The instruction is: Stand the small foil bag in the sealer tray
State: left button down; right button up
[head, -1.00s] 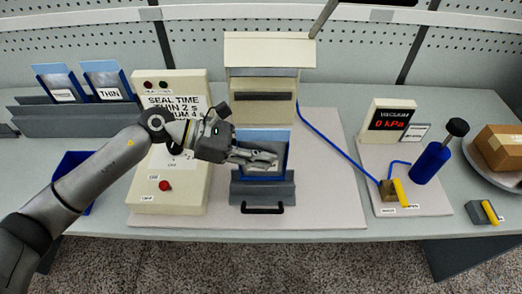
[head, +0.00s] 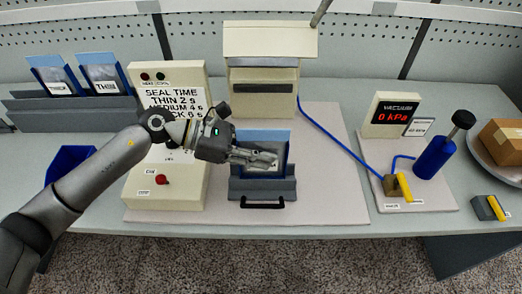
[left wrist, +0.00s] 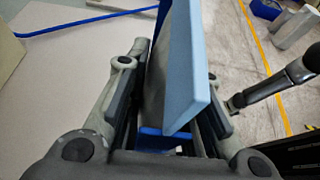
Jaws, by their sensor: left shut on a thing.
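The small foil bag (head: 281,149) is silver with a blue border and stands upright at the grey sealer tray (head: 284,190). My left gripper (head: 272,160) comes in from the left and is shut on the bag. Its fingers cover part of the bag's face. The bag's lower edge seems to be at or behind the tray's front wall; I cannot tell whether it touches the bottom. In the left wrist view the bag (left wrist: 188,75) shows edge-on between the fingers (left wrist: 170,85).
The cream sealer (head: 265,75) stands behind the tray. Left are a control box (head: 140,177), a blue bin (head: 68,163) and a rack (head: 70,115) with two bags. Right are the vacuum gauge (head: 392,115), hose and blue pump (head: 432,160). A grey limb (left wrist: 285,82) shows, perhaps my right arm.

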pick_arm(q)
jog(key=shift+f+b, duration=1)
jog(key=shift+f, duration=0.1)
jog(key=c, duration=1.2)
grip_release()
jog(key=shift+r, duration=0.1)
jog(key=shift+o, duration=0.2)
jog(key=v, duration=1.2)
